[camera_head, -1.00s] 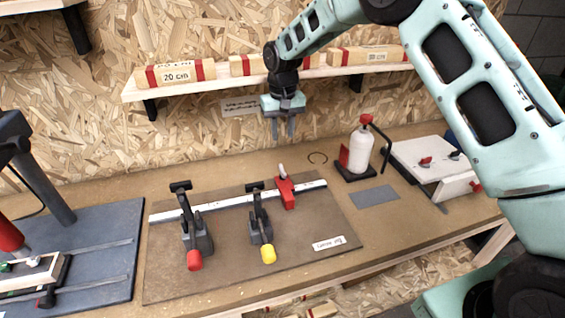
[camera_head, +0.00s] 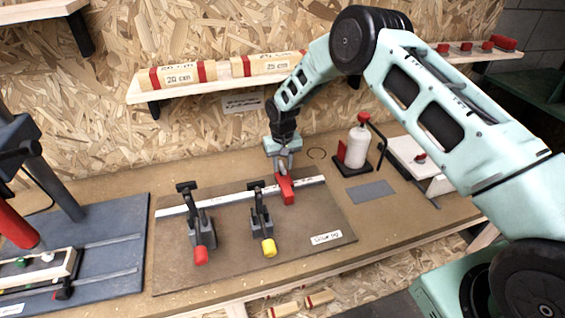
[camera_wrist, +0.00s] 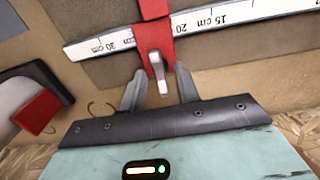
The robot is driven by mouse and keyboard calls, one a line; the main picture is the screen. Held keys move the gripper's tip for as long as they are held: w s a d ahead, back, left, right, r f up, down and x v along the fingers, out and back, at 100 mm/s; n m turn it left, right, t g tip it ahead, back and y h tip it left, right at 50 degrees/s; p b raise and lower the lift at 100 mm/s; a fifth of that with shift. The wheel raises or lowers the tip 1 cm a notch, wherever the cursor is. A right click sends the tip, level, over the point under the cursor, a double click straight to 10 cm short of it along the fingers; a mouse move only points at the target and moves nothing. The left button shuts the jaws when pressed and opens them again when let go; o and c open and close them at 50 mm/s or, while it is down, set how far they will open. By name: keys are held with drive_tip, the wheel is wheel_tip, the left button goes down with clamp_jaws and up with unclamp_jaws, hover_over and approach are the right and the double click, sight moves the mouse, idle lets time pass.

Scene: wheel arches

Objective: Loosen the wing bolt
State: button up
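The wing bolt (camera_wrist: 157,68) is a light grey lever on top of the red stop block (camera_head: 287,190). The block sits on the white ruler strip (camera_head: 232,194) along the back of the brown jig board. My gripper (camera_head: 284,168) points down right at the block's rear end. In the wrist view, my gripper (camera_wrist: 160,85) is open, with one finger on each side of the wing bolt. Gaps show between the fingers and the bolt. In the head view the bolt is hidden by the gripper.
A white bottle (camera_head: 357,147) on a black stand is to the right. A shelf with wooden blocks (camera_head: 178,75) hangs behind my arm.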

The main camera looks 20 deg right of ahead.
clamp_jaws()
drive_tip(key=shift+f+n+b, duration=0.1)
drive_tip(key=shift+n+b, duration=0.2)
drive_tip(key=shift+b, duration=0.1)
drive_tip(key=n+b, duration=0.2)
drive_tip(key=b, duration=0.1)
drive_tip(key=shift+f+n, duration=0.1)
drive_tip(key=shift+n, duration=0.3)
drive_tip(key=n+b, duration=0.3)
drive_tip(key=n, duration=0.1)
drive_tip(key=n+b, duration=0.2)
drive_tip(key=n, duration=0.4)
drive_tip(key=shift+n, duration=0.4)
drive_tip(key=n+b, duration=0.1)
drive_tip(key=n, duration=0.4)
drive_tip(key=shift+s, duration=0.1)
drive_tip(key=shift+n, duration=0.4)
